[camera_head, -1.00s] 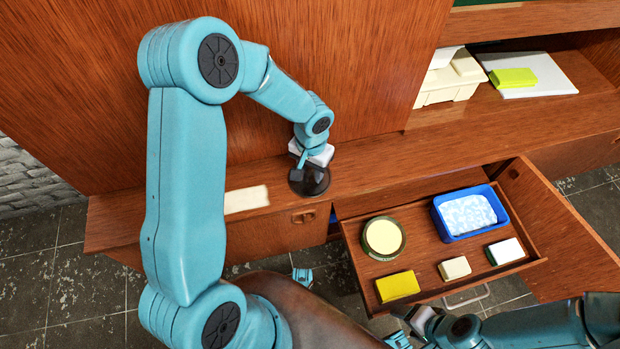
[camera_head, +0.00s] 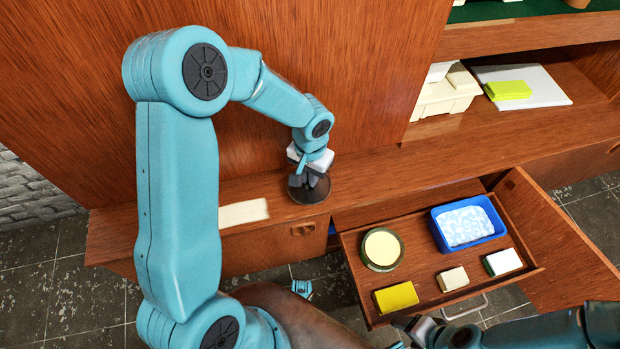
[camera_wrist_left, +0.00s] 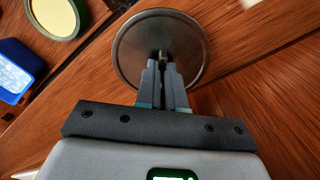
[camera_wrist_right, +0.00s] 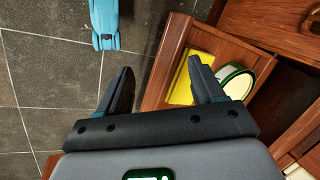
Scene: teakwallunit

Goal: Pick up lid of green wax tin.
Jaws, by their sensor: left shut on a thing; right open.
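A dark round lid (camera_head: 299,197) with a small central knob is at the wooden ledge, left of the open drawer. My left gripper (camera_head: 308,180) is above it, pointing down, its fingers closed on the knob. The left wrist view shows the lid (camera_wrist_left: 128,45) and the closed fingertips (camera_wrist_left: 164,62) at its middle. I cannot tell whether the lid touches the ledge. The round green-rimmed tin (camera_head: 382,249) stands uncovered in the drawer, its cream wax showing. My right gripper (camera_wrist_right: 160,68) is open and empty, near the drawer's front corner.
The open drawer (camera_head: 428,271) also holds a blue tub (camera_head: 465,222), a yellow block (camera_head: 396,297), a cream block (camera_head: 453,279) and a white-topped sponge (camera_head: 503,262). A cabinet door (camera_head: 550,225) stands open at right. A pale flat piece (camera_head: 243,212) lies on the ledge.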

